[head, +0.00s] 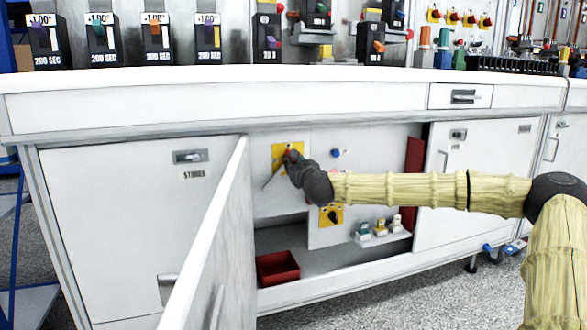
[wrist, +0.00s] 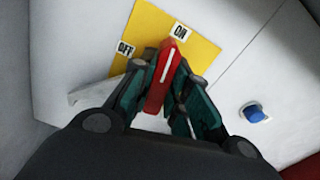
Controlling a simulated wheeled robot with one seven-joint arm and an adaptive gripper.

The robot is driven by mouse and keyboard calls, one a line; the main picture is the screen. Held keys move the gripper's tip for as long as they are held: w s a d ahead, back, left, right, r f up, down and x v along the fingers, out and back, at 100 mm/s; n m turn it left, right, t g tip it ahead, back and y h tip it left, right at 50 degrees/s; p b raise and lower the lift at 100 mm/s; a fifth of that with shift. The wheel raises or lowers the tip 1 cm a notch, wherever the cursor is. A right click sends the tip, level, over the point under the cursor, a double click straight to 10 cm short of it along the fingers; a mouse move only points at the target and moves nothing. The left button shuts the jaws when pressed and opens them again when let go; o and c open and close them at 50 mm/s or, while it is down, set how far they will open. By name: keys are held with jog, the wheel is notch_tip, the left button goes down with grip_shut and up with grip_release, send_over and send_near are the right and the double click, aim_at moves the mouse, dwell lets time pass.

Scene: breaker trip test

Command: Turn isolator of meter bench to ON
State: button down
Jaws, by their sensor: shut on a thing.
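The isolator is a red handle (wrist: 162,80) with a white line on a yellow plate (wrist: 205,48) in the wrist view. The plate carries an ON label (wrist: 181,32) near the handle's far end and an OFF label (wrist: 125,49) to its left. The handle's far end points toward ON. My gripper (wrist: 160,85) is shut on the red handle, one finger on each side. In the head view the yellow plate (head: 279,158) is on the back panel inside the open cabinet, and my gripper (head: 290,160) partly covers it.
An open cabinet door (head: 215,240) stands left of my arm. A blue knob (head: 336,153) is right of the isolator. A second yellow plate (head: 335,215) with a black knob sits lower. A red bin (head: 278,268) and small devices (head: 381,228) are inside the cabinet.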

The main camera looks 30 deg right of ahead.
jog(key=shift+f, duration=0.1)
jog(key=shift+f+m+b, duration=0.1)
jog(key=shift+m+b, duration=0.8)
jog(key=shift+b, duration=0.15)
jog(key=c, duration=1.3)
grip_release()
jog(key=v, duration=1.2)
